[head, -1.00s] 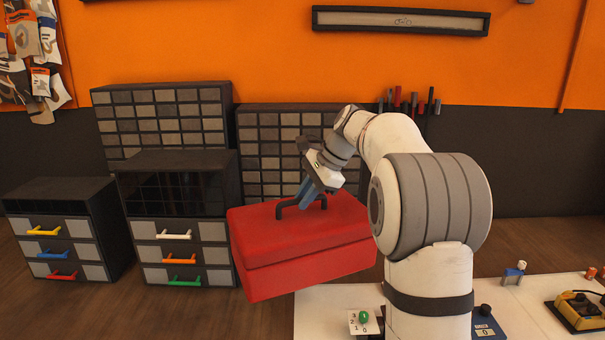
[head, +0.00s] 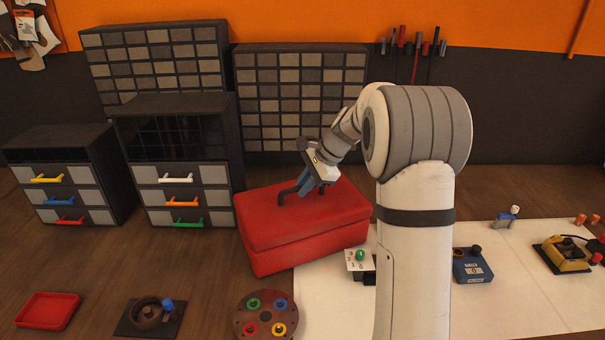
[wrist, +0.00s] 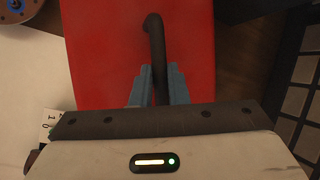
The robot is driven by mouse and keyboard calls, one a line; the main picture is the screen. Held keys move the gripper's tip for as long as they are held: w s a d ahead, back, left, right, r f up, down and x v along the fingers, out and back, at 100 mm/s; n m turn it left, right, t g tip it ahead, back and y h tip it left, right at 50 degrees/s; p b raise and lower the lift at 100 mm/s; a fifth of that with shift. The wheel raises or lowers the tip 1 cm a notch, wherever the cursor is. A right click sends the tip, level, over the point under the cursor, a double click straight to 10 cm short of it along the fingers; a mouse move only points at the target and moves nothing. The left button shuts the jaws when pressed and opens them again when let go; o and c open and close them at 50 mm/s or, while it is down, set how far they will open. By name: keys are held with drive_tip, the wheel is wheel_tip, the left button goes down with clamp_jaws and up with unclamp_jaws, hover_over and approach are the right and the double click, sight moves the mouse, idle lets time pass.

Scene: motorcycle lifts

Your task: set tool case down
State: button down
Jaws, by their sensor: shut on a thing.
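The red tool case (head: 305,242) is in the middle of the head view, in front of the wall drawer cabinets. Its dark handle (head: 285,194) stands up from the lid. My gripper (head: 306,186) is shut on the handle from above. In the wrist view, the blue-grey fingers of my gripper (wrist: 158,88) lie on both sides of the handle (wrist: 154,38), over the red lid (wrist: 105,50). The case looks level and low over the wooden bench, near the white mat. I cannot tell whether its underside touches the bench.
Small drawer units (head: 180,150) stand close left of the case. A white mat (head: 400,300) lies at right, with a numbered switch block (head: 358,262) near the case's corner. A round disc with coloured rings (head: 265,318), a dark fixture (head: 150,316) and a red tray (head: 48,310) lie in front.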

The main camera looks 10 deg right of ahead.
drive_tip(key=shift+f, duration=0.2)
drive_tip(key=c, duration=1.4)
unclamp_jaws()
drive_tip(key=shift+f, duration=0.1)
